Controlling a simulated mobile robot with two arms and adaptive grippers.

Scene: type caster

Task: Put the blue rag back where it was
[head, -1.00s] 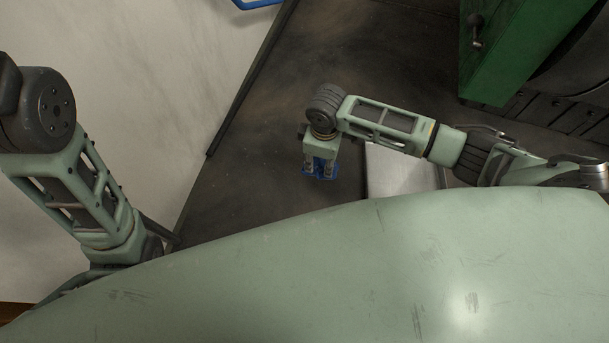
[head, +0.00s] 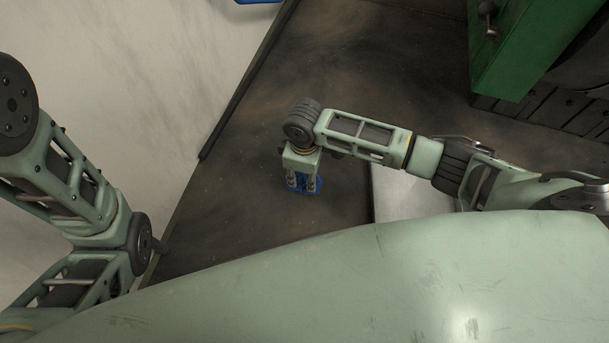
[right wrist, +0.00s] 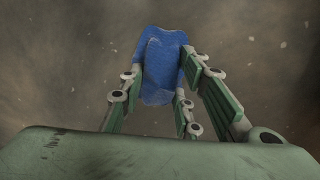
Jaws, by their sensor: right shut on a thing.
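The blue rag (head: 301,186) shows at the tips of my right gripper (head: 302,184) in the head view, over the dark worktop. In the right wrist view the blue rag (right wrist: 160,65) is bunched between the two green-padded fingers of my right gripper (right wrist: 160,95), which is shut on it. I cannot tell whether the rag touches the worktop below. My left arm comes in at the left edge of the head view, but its gripper is out of sight.
The dark worktop (head: 230,225) is bare around the rag. A light grey plate (head: 395,195) lies to the right, under my right arm. A green machine part (head: 510,55) stands at the upper right. A blue object (head: 258,1) shows at the top edge.

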